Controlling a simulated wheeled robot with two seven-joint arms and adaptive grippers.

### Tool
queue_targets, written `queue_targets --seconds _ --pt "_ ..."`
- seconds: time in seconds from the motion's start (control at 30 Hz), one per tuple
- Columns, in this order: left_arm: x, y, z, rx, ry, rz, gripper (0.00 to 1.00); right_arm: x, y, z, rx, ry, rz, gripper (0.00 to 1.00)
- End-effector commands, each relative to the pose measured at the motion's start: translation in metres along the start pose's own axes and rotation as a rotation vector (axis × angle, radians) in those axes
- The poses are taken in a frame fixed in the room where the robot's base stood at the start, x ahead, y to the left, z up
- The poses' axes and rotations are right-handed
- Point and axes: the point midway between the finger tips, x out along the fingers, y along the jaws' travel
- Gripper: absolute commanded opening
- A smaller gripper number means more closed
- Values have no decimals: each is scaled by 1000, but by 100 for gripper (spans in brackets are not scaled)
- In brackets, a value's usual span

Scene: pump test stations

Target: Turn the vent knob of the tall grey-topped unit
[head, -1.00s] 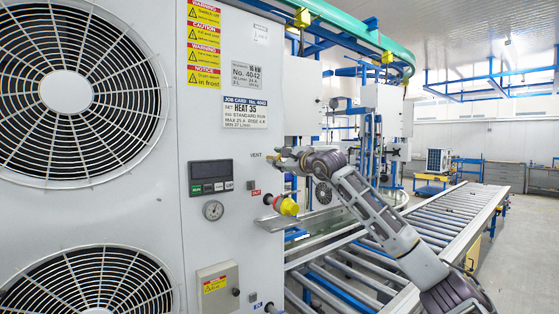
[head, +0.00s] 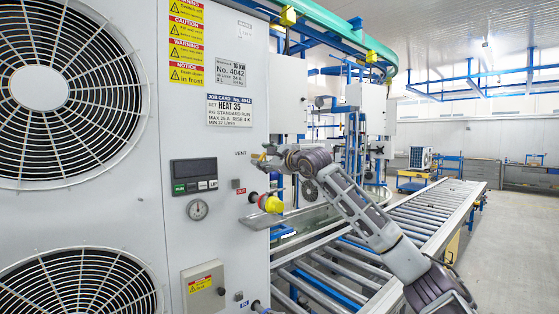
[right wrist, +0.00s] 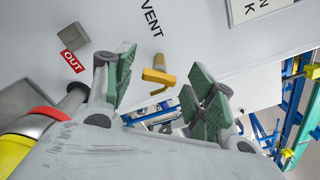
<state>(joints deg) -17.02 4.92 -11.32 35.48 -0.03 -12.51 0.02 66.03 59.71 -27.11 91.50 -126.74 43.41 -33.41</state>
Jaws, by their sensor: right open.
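The tall pale grey unit (head: 150,130) with two round fan grilles fills the left of the head view; its top is out of frame. Its vent knob (right wrist: 158,77) is a small brass-yellow handle below the printed word VENT in the right wrist view. My right gripper (head: 262,158) is at the unit's right edge in the head view, largely covering the knob. In the right wrist view, my right gripper (right wrist: 164,92) is open, its green-padded fingers on either side of the knob. No contact with the knob shows. My left gripper is out of view.
A yellow-capped outlet (head: 270,203) with a red collar sticks out below my right gripper, beside a red OUT label (right wrist: 73,62). A roller conveyor (head: 420,215) runs behind my right arm.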

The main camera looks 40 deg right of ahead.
Motion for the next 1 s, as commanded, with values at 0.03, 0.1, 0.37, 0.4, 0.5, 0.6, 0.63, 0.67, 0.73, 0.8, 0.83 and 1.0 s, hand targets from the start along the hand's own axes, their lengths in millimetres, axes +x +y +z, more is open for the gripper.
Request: queue_targets --seconds 0.03,0.1,0.37,0.4,0.5,0.6,0.63,0.67,0.73,0.8,0.83,1.0 --pt "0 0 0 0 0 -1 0 -2 0 -1 -1 1 0 55" --pt "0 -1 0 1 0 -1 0 -6 0 -1 -1 1 0 55" --pt "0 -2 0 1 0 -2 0 -27 0 0 -3 1 0 55" --pt "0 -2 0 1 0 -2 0 -30 0 -1 -2 2 1 55" --pt "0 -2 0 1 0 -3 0 -38 0 -1 -1 1 -1 55" --pt "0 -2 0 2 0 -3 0 -46 0 -1 -2 2 -1 55" --pt "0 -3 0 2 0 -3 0 -48 0 -1 -1 1 -1 55" --pt "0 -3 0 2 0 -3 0 -50 0 0 -2 1 -1 55" --pt "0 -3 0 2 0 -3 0 -56 0 0 -2 1 0 55" --pt "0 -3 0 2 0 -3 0 -61 0 -1 -2 1 0 55" --pt "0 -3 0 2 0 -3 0 -63 0 -1 -2 1 -1 55" --pt "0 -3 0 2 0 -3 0 -74 -1 -1 -1 2 -2 55"
